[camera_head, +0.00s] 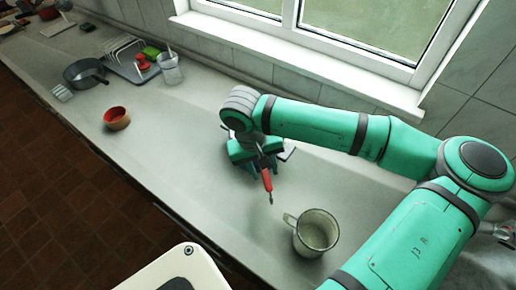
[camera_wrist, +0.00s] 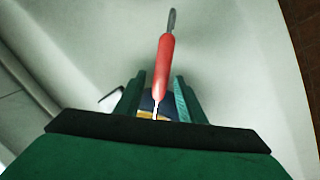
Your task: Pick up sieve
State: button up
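A red handle (camera_head: 267,180) with a metal end sticks out from under my gripper (camera_head: 256,166) on the grey counter. I take it to be the sieve's, but its head is mostly hidden by my gripper. In the wrist view the red handle (camera_wrist: 165,62) points up and away. Its thin metal shaft runs back between the two fingers of my gripper (camera_wrist: 160,86). A dark blue and yellowish patch shows between the fingers; I cannot tell what it is. The fingers stand apart, one on each side of the shaft, with gaps on both sides.
A pale enamel mug (camera_head: 316,232) stands right of the handle. A red bowl (camera_head: 117,118), a dark pan (camera_head: 86,73), a dish rack (camera_head: 128,57) and a clear container (camera_head: 171,70) stand to the left. The window sill (camera_head: 300,62) borders the back. The counter (camera_head: 185,130) between is clear.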

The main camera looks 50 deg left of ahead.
grip_shut()
